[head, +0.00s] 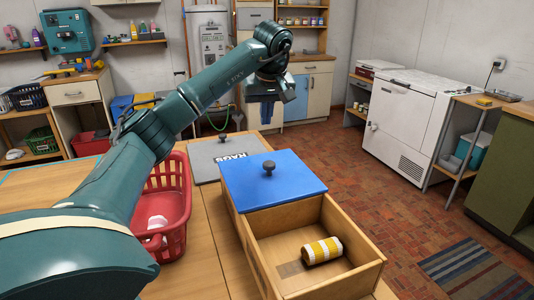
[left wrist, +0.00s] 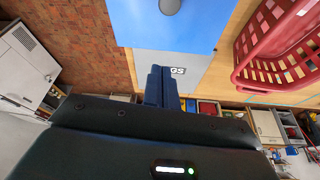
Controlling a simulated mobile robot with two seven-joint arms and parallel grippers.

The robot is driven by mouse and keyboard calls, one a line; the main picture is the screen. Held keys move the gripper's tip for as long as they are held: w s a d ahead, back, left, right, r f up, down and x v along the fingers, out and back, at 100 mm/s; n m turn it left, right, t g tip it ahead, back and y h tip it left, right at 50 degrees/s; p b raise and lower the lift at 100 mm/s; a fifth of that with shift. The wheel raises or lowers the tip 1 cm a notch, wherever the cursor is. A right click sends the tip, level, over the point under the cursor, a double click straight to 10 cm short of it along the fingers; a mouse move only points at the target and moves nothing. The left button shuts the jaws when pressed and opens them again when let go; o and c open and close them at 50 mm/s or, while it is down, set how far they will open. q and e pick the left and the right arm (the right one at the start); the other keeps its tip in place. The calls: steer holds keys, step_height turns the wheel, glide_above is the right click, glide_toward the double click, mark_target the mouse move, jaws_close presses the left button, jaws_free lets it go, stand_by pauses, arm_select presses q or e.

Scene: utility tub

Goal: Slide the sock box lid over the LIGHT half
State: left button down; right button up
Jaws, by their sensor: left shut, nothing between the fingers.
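The sock box (head: 258,262) is a wooden box on the bench. Its blue lid (head: 285,182), with a dark round knob (head: 268,168), covers the far half. The near half is open and holds a yellow-and-white striped roll (head: 321,251). I cannot read which half is marked light. My left gripper (head: 267,112) is shut and empty, raised beyond the lid and apart from it. In the left wrist view its fingers (left wrist: 161,86) are together, with the blue lid (left wrist: 165,25) and part of its knob (left wrist: 170,5) showing past them. My right gripper is not in view.
A grey lid marked RAGS (head: 225,160), with its own knob (head: 223,138), lies beside the blue lid. A red laundry basket (head: 178,215) stands left of the sock box. A white chest freezer (head: 410,118) stands at the right across open brick floor.

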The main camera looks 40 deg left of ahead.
mark_target(269, 170)
arm_select(q)
steer(key=shift+d, duration=0.1)
steer(key=x, duration=1)
steer(key=shift+s+f, duration=0.1)
steer(key=shift+s+d, duration=0.9)
steer(key=shift+d, duration=0.25)
steer(key=shift+s+d+f, duration=0.15)
steer(key=shift+s+d, duration=0.1)
steer(key=shift+d, duration=0.15)
